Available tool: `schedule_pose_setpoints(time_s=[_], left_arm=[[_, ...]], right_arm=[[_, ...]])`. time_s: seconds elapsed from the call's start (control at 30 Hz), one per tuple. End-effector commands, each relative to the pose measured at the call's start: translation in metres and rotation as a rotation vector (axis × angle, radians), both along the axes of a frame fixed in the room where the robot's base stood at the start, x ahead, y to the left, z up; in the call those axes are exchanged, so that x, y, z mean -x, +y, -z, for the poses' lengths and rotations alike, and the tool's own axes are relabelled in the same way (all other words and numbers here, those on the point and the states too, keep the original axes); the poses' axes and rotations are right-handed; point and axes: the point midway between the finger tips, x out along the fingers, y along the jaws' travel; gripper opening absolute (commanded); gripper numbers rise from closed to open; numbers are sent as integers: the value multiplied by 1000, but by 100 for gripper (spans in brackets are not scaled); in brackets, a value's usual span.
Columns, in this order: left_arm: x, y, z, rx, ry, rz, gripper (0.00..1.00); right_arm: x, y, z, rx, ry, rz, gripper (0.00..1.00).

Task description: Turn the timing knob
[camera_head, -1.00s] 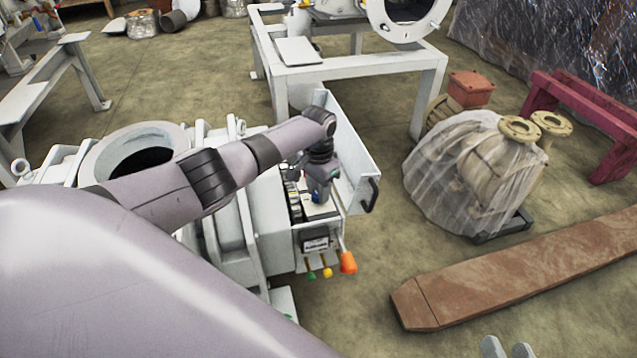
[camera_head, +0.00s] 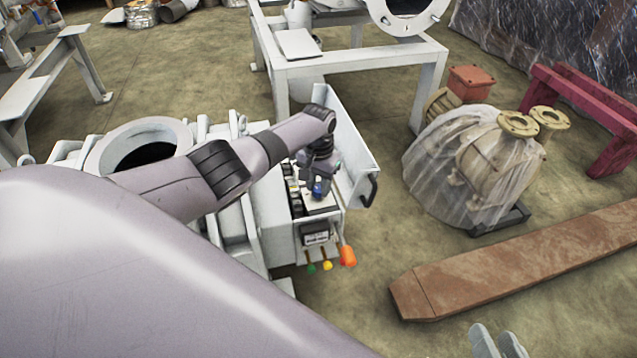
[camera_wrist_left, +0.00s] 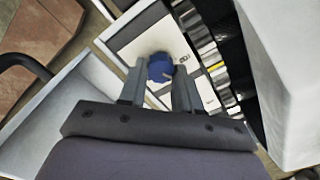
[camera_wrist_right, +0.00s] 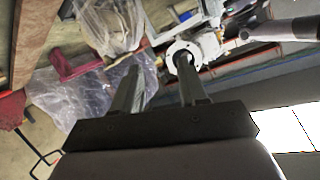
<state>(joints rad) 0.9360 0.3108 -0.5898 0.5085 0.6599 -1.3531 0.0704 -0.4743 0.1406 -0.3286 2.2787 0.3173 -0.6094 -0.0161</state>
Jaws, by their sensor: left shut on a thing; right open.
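The timing knob is a small blue knob (camera_wrist_left: 160,67) on a white panel (camera_wrist_left: 140,40) inside the open control box. In the left wrist view my left gripper (camera_wrist_left: 160,80) has its two fingers around the knob, shut on it. In the head view the knob (camera_head: 318,187) shows as a blue spot just below my left gripper (camera_head: 317,178), whose arm reaches in from the left. My right gripper (camera_wrist_right: 160,85) is open and empty in its wrist view, away from the box. It also shows at the bottom edge of the head view (camera_head: 497,342).
The box door (camera_head: 347,150) stands open to the right of my left gripper, with a black handle (camera_head: 371,190). Orange, yellow and green parts (camera_head: 347,256) hang below the box front. A wrapped machine (camera_head: 470,170) and a rusty beam (camera_head: 520,265) lie farther right on the floor.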

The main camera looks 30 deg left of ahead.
Motion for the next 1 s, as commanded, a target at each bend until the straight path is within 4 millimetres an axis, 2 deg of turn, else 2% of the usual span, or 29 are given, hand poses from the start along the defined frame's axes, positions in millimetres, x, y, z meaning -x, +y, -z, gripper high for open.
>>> schedule_pose_setpoints(time_s=[0.03,0.07,0.1,0.13,0.47,0.57,0.67,0.8,1.0], left_arm=[[1,0,1,0,2,1,2],[1,0,1,0,2,1,39],[1,0,1,0,2,1,52],[1,0,1,0,2,1,58],[0,0,-3,0,0,2,58],[0,0,-12,1,-1,2,58],[0,0,-26,1,-1,2,58],[0,0,-47,1,-1,3,58],[1,0,-67,0,2,1,58]], right_arm=[[0,0,0,0,0,0,43],[0,0,0,0,0,0,43],[0,0,0,0,0,0,43],[0,0,0,0,0,0,43],[0,-1,-2,3,-1,1,43],[0,-3,-8,20,-6,6,43],[5,-13,-3,77,6,22,43],[8,-23,-7,141,1,41,43],[11,-34,-10,210,-3,58,43]])
